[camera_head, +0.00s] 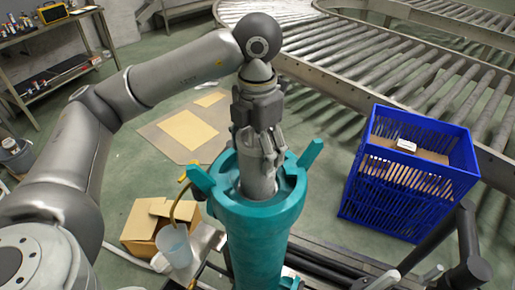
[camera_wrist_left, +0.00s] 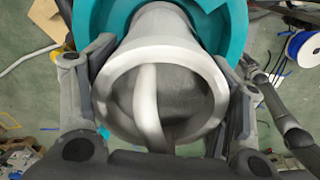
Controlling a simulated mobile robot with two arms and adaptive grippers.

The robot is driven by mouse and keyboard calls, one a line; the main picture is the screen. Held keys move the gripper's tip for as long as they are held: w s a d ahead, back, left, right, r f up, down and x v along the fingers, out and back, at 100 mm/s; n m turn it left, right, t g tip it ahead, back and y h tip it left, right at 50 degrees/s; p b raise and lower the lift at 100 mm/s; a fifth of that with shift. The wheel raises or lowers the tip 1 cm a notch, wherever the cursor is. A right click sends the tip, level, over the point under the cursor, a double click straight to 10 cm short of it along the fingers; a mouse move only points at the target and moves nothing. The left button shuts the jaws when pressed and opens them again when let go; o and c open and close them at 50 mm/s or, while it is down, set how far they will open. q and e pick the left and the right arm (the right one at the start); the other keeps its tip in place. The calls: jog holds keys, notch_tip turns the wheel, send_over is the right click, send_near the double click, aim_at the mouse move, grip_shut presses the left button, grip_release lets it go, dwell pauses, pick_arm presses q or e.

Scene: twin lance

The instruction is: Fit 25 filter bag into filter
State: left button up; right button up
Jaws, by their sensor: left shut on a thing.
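The filter (camera_head: 262,222) is a tall teal housing standing upright with an open round top and raised lugs at its rim. It also shows in the left wrist view (camera_wrist_left: 238,25). The grey filter bag (camera_head: 258,182) is partly inside the housing's opening, its upper part showing above the rim. In the left wrist view the bag (camera_wrist_left: 204,62) has a wide pale ring rim and a light curved handle across its mouth. My left gripper (camera_head: 260,150) points down over the housing. Its fingers (camera_wrist_left: 165,105) are shut on the bag from both sides.
A blue crate (camera_head: 405,190) holding a box stands to the right, before the roller conveyor (camera_head: 400,75). A shelf table (camera_head: 50,35) stands far left.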

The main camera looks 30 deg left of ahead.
pick_arm(q)
jog(key=shift+r+p, duration=0.5)
jog(key=shift+r, duration=0.5)
jog(key=shift+r+p, duration=1.7)
jog(key=shift+r, duration=0.75)
jog(key=shift+r+p, duration=1.05)
jog(key=shift+r, duration=0.25)
